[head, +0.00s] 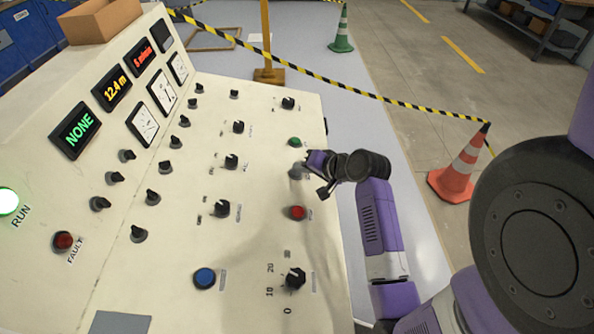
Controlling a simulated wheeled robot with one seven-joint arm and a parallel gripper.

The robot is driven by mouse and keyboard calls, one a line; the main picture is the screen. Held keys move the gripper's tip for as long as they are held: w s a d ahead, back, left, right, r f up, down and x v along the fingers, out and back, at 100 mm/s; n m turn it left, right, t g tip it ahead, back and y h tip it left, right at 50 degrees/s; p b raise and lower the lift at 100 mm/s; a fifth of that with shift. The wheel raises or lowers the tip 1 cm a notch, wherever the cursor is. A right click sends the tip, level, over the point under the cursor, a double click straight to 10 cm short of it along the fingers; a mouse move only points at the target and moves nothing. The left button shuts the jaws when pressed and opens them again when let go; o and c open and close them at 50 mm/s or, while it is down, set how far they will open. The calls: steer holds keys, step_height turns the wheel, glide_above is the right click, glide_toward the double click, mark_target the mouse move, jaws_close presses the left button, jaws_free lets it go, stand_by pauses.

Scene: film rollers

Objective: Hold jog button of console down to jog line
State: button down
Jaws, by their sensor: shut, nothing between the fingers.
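The console (262,255) is a cream sloping panel filling the left and middle of the head view. Along its right side are a green button (295,142), a pale grey button (297,170) and a red button (297,212). A blue button (204,278) sits lower down. The labels beside the buttons are too small to read, so I cannot tell which is jog. My gripper (317,174) is shut and empty, over the panel's right side beside the grey button. It partly overlaps that button's surroundings; I cannot tell whether it touches.
Several black knobs stand up from the panel, including a scaled dial (295,279). The green display (78,130) reads NONE; the RUN lamp (8,201) glows green and the FAULT lamp (64,241) looks dark red. A striped barrier tape (345,85) runs behind to an orange cone (459,165).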

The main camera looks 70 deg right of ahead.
stand_by(0.3)
steer(key=shift+s+r+p, duration=0.15)
steer(key=shift+r+p, duration=0.7)
steer(key=shift+p, duration=0.15)
steer(key=r+p, duration=0.3)
steer(key=s+r+p, duration=0.1)
steer(key=r, duration=0.1)
steer(key=shift+d+p, duration=0.3)
steer(key=shift+p, duration=0.1)
